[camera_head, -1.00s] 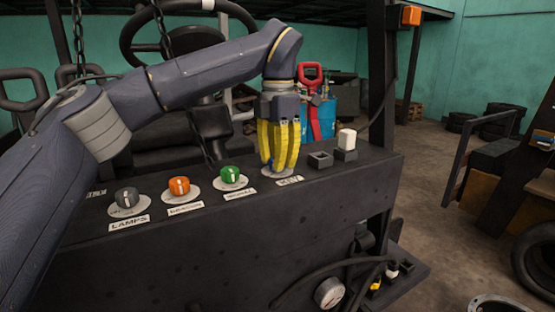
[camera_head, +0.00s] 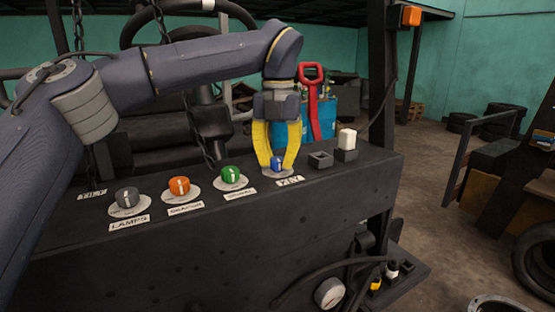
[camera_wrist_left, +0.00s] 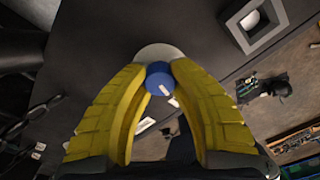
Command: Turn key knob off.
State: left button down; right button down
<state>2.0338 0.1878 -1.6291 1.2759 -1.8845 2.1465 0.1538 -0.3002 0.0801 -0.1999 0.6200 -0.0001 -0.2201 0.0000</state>
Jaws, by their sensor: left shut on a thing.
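The blue key knob (camera_head: 277,164) sits on a pale round plate on the dark panel, behind the label reading KEY (camera_head: 290,181). My left gripper (camera_head: 276,166) points down over it with its two yellow fingers on either side of the knob. In the left wrist view the knob (camera_wrist_left: 159,80) is between the fingertips (camera_wrist_left: 160,68), which are closed on its sides. A white mark shows on the knob's face. My right gripper is in neither view.
Grey (camera_head: 126,197), orange (camera_head: 179,186) and green (camera_head: 231,175) knobs line the panel to the left. A steering wheel is behind.

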aim_at(277, 158)
pick_arm(q)
jog(key=shift+w+n, duration=0.1)
jog(key=shift+n, duration=1.1)
jog(key=shift+r+n, duration=0.1)
jog(key=shift+n, duration=0.2)
jog(key=c, duration=1)
grip_release()
jog(key=shift+o, duration=0.2)
notch_tip(277, 158, up, 12)
